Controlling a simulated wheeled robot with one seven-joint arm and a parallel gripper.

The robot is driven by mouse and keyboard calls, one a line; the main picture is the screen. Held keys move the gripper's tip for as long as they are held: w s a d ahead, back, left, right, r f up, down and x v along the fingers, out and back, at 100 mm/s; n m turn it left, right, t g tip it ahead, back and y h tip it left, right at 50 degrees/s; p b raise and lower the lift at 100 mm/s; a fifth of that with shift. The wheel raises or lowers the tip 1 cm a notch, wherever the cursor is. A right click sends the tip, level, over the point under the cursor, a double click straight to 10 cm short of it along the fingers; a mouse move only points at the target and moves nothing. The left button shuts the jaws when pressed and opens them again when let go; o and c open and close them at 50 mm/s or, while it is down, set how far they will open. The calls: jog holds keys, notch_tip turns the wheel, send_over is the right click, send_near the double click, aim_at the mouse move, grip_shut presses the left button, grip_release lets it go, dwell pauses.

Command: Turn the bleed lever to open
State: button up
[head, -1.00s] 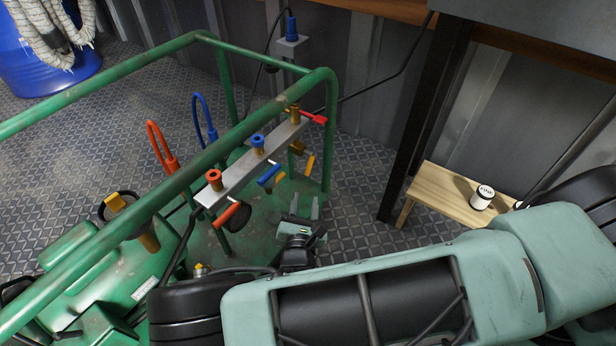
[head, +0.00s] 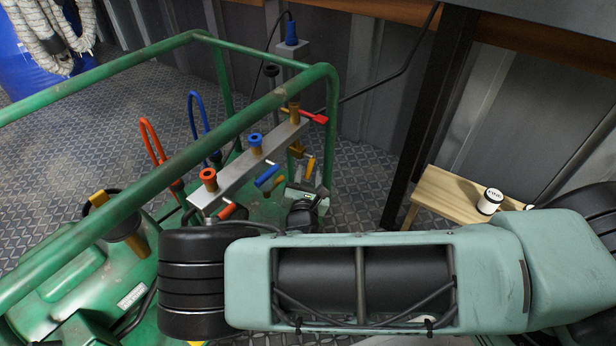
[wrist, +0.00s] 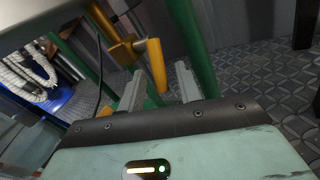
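A yellow lever (head: 310,168) hangs from a brass valve (head: 297,149) under the far end of the grey manifold bar (head: 232,178). No label shows which lever is the bleed lever; this one is nearest my gripper. In the wrist view the yellow lever (wrist: 157,66) points down from its brass valve (wrist: 122,54). My gripper (wrist: 160,88) is open, with one finger on each side of the lever's lower end in the picture. I see no contact and cannot tell the depth. In the head view my gripper is just below the lever, its fingertips hard to make out.
A green tube frame (head: 330,130) rises close to the gripper, also in the wrist view (wrist: 190,45). A wooden stool (head: 447,196) stands right.

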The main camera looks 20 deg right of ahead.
grip_shut()
jog(key=shift+f, duration=0.1)
jog(key=shift+w+d+f+n+t+b, duration=0.2)
jog(key=shift+d+n+t+b, duration=0.1)
jog(key=shift+n+t, duration=0.45)
jog(key=shift+w+d+f+n+t+b, duration=0.25)
jog(key=shift+n+t, duration=0.25)
jog(key=shift+t, duration=0.5)
jog(key=shift+w+d+f+n+t+b, duration=0.2)
jog(key=shift+d+n+t, duration=0.15)
jog(key=shift+n+t, duration=0.4)
jog(key=shift+o, duration=0.9)
grip_release()
jog(key=shift+r, duration=0.2)
